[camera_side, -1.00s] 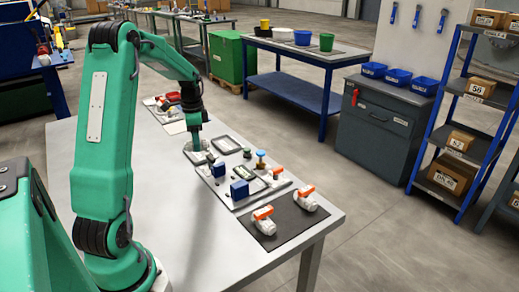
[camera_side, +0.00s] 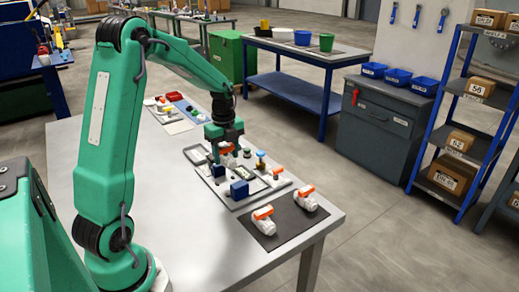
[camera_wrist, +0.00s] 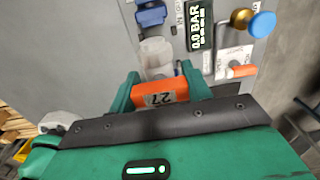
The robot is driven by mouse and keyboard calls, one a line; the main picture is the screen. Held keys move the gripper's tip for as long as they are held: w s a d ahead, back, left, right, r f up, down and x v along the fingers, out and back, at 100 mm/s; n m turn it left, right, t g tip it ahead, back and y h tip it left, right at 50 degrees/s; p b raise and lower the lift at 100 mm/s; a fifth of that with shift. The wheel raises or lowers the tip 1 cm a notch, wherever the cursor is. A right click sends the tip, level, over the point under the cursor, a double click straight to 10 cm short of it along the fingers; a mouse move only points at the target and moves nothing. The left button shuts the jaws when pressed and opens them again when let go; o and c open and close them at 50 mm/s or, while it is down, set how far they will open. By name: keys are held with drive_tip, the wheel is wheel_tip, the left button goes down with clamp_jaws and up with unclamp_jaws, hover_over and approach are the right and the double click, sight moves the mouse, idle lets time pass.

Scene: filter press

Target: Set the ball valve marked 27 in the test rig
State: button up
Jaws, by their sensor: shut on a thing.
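My gripper (camera_side: 228,146) is low over the test rig (camera_side: 243,200), near its left part. In the wrist view my gripper (camera_wrist: 165,92) is shut on the orange handle of the ball valve marked 27 (camera_wrist: 160,98); the number appears upside down. The valve's whitish body (camera_wrist: 155,58) shows beyond the handle, close to a blue part (camera_wrist: 150,15) of the rig. A pressure readout (camera_wrist: 199,25) showing 0.0 BAR stands beside it. I cannot tell whether the valve rests in a seat of the rig, as the jaws hide its underside.
Another orange-handled valve (camera_wrist: 241,71) and a blue round knob (camera_wrist: 262,25) are right of the held valve. Two orange-handled valves, one nearer (camera_side: 263,220) and one farther (camera_side: 306,199), lie on a black mat (camera_side: 281,229). A blue block (camera_side: 239,189) stands on the rig. The near-left tabletop is clear.

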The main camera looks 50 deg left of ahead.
sight(226, 147)
drive_tip(key=shift+d+f, duration=0.1)
drive_tip(key=shift+f, duration=3.9)
drive_tip(key=shift+f, duration=0.1)
drive_tip(key=o, duration=1.2)
drive_tip(key=shift+c, duration=0.2)
wheel_tip(226, 147, up, 12)
drive_tip(key=shift+r, duration=0.1)
